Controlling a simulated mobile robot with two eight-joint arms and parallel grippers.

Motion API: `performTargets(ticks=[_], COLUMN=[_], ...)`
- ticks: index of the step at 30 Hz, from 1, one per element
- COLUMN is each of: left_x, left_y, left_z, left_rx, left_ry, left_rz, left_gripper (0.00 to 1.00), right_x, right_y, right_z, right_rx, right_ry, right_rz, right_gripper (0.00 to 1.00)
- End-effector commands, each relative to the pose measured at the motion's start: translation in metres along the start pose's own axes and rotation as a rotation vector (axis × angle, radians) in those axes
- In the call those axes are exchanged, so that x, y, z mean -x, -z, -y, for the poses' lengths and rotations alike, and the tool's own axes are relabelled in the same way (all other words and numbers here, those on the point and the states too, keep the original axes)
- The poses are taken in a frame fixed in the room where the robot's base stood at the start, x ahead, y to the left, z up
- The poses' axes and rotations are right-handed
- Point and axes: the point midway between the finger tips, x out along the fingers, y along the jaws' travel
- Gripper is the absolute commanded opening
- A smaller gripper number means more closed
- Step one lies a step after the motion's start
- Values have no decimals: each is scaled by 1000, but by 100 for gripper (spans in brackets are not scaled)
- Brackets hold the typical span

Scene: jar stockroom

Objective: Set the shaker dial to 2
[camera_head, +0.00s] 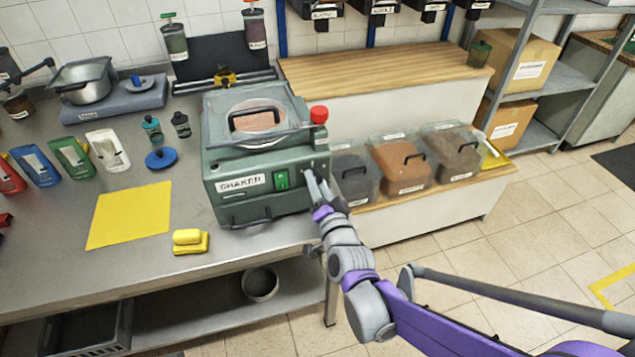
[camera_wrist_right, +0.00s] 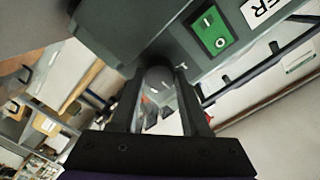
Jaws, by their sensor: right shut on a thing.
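The shaker (camera_head: 255,150) is a green-grey box with a clear lid, a red knob (camera_head: 319,114) on its top right corner and a "SHAKER" label on its front. A green rocker switch (camera_head: 281,179) is on the front; it also shows in the right wrist view (camera_wrist_right: 211,33). My right gripper (camera_head: 312,185) is at the front's right side, shut on the dark round dial (camera_wrist_right: 159,77). The fingers lie on either side of the dial in the right wrist view. The dial's scale and pointer are mostly hidden, so I cannot read its setting. My left gripper is not in view.
A yellow sponge (camera_head: 188,238) and yellow mat (camera_head: 130,214) lie left of the shaker on the steel table. Lidded bins (camera_head: 400,165) stand on a lower bench to the right. Several coloured packets and a scale (camera_head: 112,98) are at the left.

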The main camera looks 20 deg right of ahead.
Motion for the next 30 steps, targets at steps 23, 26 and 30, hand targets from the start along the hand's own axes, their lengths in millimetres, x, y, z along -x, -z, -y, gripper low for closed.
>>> performTargets(ticks=[23, 26, 30], left_x=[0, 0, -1], left_y=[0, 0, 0], left_z=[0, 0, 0], left_rx=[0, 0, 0], left_ry=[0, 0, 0], left_rz=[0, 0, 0], left_gripper=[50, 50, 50], right_x=[0, 0, 0], right_y=[0, 0, 0], right_z=[0, 0, -1], right_rx=[-14, -13, 9], right_ry=[0, -1, -1], right_rz=[1, 1, 0], right_gripper=[76, 76, 76])
